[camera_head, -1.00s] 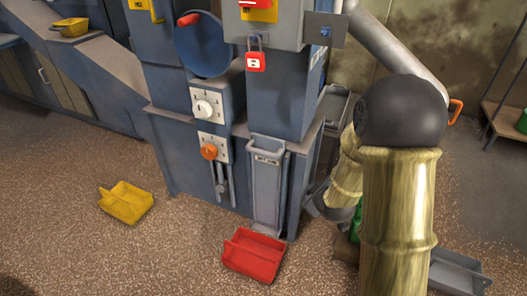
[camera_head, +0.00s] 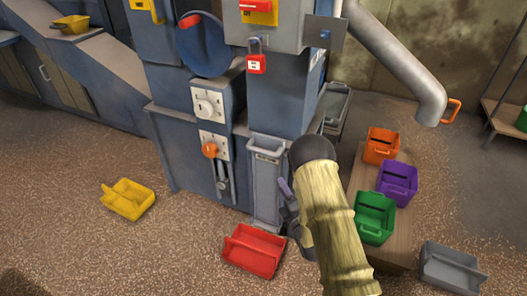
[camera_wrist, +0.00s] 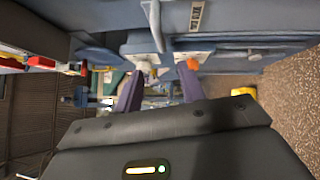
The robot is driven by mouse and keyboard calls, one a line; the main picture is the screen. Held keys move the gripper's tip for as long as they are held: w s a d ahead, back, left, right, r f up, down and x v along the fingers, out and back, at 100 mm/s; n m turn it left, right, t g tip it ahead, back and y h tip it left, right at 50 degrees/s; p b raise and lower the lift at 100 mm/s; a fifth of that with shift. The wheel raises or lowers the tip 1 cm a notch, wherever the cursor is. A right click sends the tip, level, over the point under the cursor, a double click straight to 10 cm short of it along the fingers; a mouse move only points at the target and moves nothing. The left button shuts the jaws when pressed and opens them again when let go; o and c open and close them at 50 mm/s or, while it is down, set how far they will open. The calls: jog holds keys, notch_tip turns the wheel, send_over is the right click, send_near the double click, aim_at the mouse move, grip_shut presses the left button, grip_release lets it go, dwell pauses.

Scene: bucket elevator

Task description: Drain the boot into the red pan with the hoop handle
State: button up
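The red pan (camera_head: 254,250) lies on the floor in front of the blue elevator's base (camera_head: 180,165). The boot's narrow grey front panel (camera_head: 266,190) has a hoop handle (camera_head: 268,152) at its top and stands upright behind the pan. In the wrist view the hoop handle (camera_wrist: 154,25) and a small label plate (camera_wrist: 196,17) show above the fingers. My gripper (camera_head: 285,188) is just right of the grey panel, partly hidden by my arm. Its two purple fingers (camera_wrist: 160,90) are apart with nothing held between them. The red pan is not visible in the wrist view.
A wooden bench (camera_head: 360,170) at right holds orange (camera_head: 381,146), purple (camera_head: 397,183) and green (camera_head: 374,217) bins. A grey pan (camera_head: 452,268) and a yellow scoop (camera_head: 128,199) lie on the floor. White (camera_head: 207,105) and orange (camera_head: 210,150) knobs are on the elevator.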

aim_at(264, 151)
jog(key=shift+w, duration=0.1)
jog(key=b+x, duration=0.2)
jog(key=x, duration=1.5)
jog(key=shift+w+r+b, duration=0.1)
jog(key=shift+w+b, duration=0.1)
jog(key=shift+b, duration=0.2)
grip_shut()
jog(key=shift+r, duration=0.1)
